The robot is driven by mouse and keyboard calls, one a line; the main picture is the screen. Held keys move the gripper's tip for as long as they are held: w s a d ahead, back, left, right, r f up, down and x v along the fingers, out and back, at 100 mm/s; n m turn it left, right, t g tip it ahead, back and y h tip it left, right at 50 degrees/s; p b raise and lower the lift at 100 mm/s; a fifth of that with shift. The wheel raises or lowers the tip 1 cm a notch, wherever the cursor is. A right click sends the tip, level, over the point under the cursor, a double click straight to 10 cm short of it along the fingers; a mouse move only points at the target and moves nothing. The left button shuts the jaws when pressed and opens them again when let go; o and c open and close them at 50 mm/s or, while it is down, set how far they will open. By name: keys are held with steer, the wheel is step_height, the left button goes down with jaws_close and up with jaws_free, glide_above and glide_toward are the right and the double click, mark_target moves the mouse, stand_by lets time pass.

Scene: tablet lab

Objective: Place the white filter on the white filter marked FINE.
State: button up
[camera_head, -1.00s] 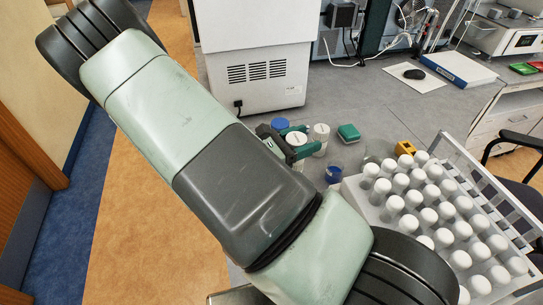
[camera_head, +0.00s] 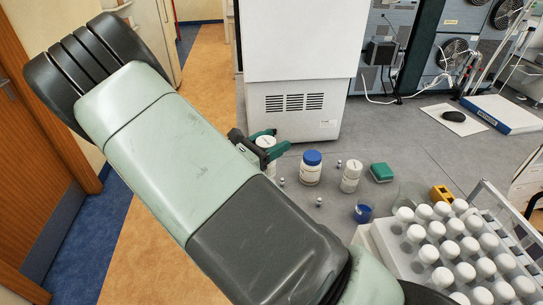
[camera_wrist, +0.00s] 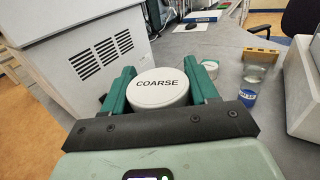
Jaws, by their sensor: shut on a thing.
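My gripper (camera_head: 264,139) is shut on a white filter (camera_wrist: 160,88) whose round top reads COARSE in the wrist view. In the head view this filter (camera_head: 267,156) shows between the green fingers, left of the other jars. I cannot tell whether it is clear of the bench. A second white filter (camera_head: 351,177) stands upright to the right, apart from my gripper. It appears in the wrist view as a white round top (camera_wrist: 210,66) beyond the right finger. Its marking is too small to read, so I cannot confirm FINE.
A white jar with a blue lid (camera_head: 311,168) stands between the two white filters. Small metal pieces (camera_head: 319,201) lie nearby.

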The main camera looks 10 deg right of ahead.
steer(key=shift+f, duration=1.85)
steer(key=o, duration=1.1)
steer(key=shift+f, duration=0.15)
